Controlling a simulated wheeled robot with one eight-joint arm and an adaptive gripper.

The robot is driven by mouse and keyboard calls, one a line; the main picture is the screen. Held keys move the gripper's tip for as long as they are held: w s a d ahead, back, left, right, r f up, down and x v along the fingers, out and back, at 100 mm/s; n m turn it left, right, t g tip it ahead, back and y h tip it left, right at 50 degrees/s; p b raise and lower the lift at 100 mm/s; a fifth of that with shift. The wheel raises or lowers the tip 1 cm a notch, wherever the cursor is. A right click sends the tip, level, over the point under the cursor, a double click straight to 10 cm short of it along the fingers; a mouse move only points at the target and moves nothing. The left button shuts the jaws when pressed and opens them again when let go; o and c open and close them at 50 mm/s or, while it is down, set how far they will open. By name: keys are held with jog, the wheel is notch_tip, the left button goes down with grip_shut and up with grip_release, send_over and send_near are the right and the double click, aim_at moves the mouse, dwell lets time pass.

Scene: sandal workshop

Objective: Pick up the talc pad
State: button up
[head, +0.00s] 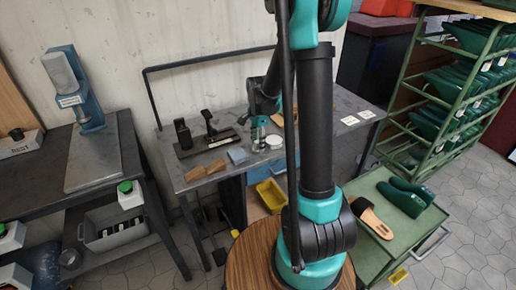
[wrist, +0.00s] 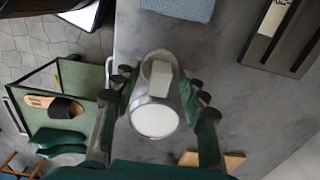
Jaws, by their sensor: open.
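A white round face, which looks like the talc pad (wrist: 154,121), shows between my fingers in the wrist view. It adjoins a grey, shiny cylinder (wrist: 146,88) with a pale block-like patch; I cannot tell whether they are one piece. In the head view the white disc (head: 275,141) lies on the grey workbench, just right of a silver cylinder (head: 258,144). My gripper (wrist: 160,82) is open, with its fingers either side of the cylinder and white face. In the head view my gripper (head: 258,126) is low over the bench, partly blurred into the clutter.
Another tan piece (wrist: 210,160) is close to one finger.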

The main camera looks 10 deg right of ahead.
jog(key=shift+f, duration=0.25)
jog(key=shift+c, duration=0.6)
grip_shut()
jog(key=shift+r, duration=0.1)
notch_tip(320, 180, up, 20)
